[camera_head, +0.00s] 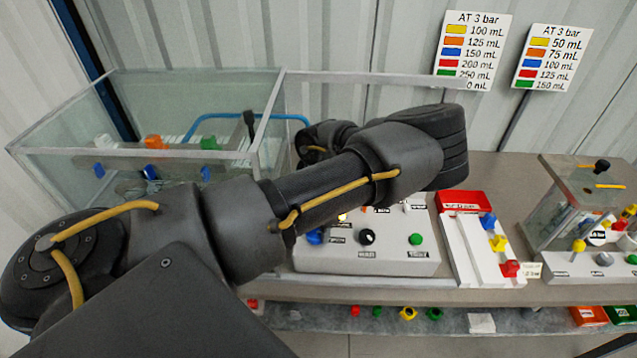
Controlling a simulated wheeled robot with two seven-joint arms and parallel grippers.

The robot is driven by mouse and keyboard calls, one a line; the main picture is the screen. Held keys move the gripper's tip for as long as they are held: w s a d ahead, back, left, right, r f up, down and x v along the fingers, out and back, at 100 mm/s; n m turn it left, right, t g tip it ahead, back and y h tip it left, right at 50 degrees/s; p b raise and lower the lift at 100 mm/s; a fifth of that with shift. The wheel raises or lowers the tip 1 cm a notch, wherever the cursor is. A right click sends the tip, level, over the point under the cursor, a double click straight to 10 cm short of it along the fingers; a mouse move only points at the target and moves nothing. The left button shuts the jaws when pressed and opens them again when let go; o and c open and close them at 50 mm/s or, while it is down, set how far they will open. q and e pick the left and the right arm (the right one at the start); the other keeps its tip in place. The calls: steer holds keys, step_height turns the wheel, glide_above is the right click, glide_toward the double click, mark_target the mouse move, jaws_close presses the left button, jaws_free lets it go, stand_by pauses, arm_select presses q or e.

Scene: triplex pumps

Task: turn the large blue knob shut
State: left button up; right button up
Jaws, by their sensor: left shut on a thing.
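The large blue knob (315,237) is at the left end of a white control panel (390,262), at the lower edge of my left forearm. My left arm comes in from the lower left, reaches across the middle and folds back behind itself. How far the knob is turned cannot be seen. My right gripper is not in view.
A black knob (367,237) and a green knob (416,239) sit on the same panel. A glass tank (60,185) stands left. A white stand (465,255) with coloured knobs and a small glass tank (560,205) stand right. Two colour charts (474,45) (552,57) are behind.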

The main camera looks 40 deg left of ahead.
arm_select(q)
steer(key=shift+n, duration=0.4)
steer(key=n+b, duration=0.2)
steer(key=shift+a+f+n, duration=0.1)
steer(key=shift+n, duration=0.3)
steer(key=n+b, duration=0.2)
steer(key=n, duration=0.3)
steer(key=shift+a+b, duration=0.15)
steer(key=shift+b, duration=0.2)
steer(key=n+b, duration=0.2)
steer(key=n, duration=0.3)
steer(key=shift+s+n+b, duration=0.1)
steer(key=shift+n+b, duration=0.3)
steer(key=shift+a+n+b, duration=0.1)
steer(key=shift+n+b, duration=0.6)
steer(key=shift+n, duration=0.9)
steer(key=shift+s+n, duration=0.1)
steer(key=shift+n, duration=0.2)
